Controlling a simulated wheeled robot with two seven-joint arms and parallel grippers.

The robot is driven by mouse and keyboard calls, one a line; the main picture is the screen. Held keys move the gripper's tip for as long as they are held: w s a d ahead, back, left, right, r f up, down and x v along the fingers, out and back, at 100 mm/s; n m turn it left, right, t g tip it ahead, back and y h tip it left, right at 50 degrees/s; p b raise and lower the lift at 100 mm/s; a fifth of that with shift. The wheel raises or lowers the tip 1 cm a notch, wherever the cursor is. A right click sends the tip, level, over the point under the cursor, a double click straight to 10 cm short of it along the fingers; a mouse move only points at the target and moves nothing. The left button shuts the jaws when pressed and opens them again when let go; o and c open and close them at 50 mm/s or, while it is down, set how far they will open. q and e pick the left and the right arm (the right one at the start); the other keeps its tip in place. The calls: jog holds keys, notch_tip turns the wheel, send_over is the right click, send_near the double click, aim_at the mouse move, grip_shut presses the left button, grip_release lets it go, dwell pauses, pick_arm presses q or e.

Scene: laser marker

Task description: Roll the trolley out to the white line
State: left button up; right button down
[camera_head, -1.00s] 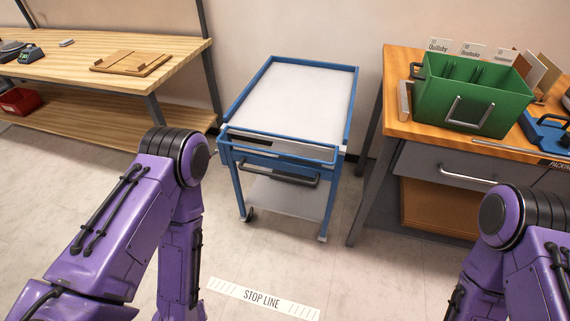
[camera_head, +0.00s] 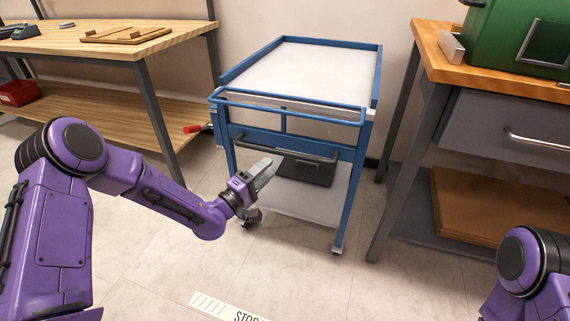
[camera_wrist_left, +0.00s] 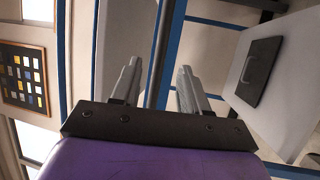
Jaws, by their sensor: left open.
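The trolley stands upright on the floor, with a blue frame, a white top (camera_head: 305,68), a white lower shelf (camera_head: 305,200) and small castors. A dark bar handle (camera_head: 285,148) runs across its front below the blue top rail (camera_head: 290,102). The white stop line marking (camera_head: 215,306) lies on the floor in front, cut off by the bottom edge. My left gripper (camera_head: 264,174) is open near the trolley's front left, just below the handle. My right gripper is out of view.
A black case (camera_head: 307,170) lies on the trolley's lower shelf. A wooden bench (camera_head: 110,55) stands at left, with a red-handled item (camera_head: 192,128) near the trolley. A drawer bench (camera_head: 490,130) with a green box (camera_head: 520,35) stands close at right. The floor in front is clear.

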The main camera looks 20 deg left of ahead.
aim_at(285, 154)
pick_arm(q)
jog(key=b+x, duration=0.1)
jog(key=x, duration=0.7)
jog(key=shift+w+d+f, duration=0.1)
jog(key=shift+w+d, duration=0.1)
grip_shut()
